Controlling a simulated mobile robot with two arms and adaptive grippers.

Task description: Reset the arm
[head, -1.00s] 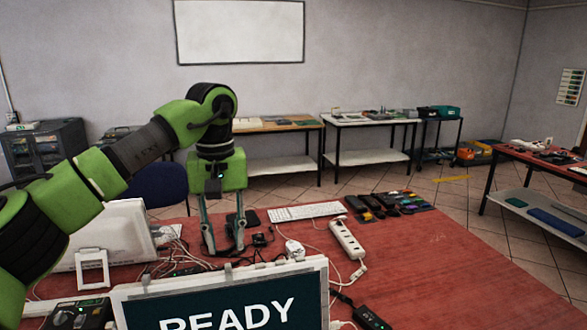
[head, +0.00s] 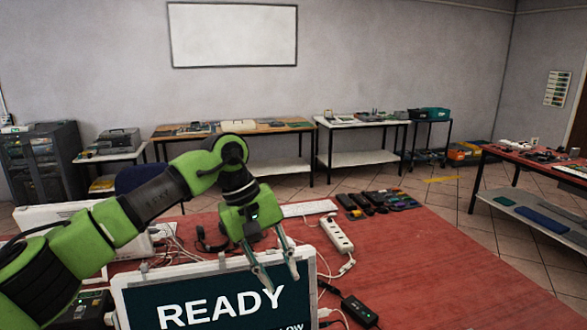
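My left gripper (head: 278,276) comes in from the left in the head view on my green and black arm. Its two thin fingers are spread apart and point down, with nothing between them. In the picture its fingertips overlap the top right of a screen reading READY (head: 205,305). I cannot tell how far the fingers are from the screen. My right gripper is out of view. A white power strip (head: 337,236) lies on the red table (head: 430,265), just right of the gripper.
Loose cables (head: 330,290) and a black adapter (head: 359,311) lie right of the screen. A white keyboard (head: 306,208) and several dark devices (head: 378,202) lie at the back edge. The table's right part is clear.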

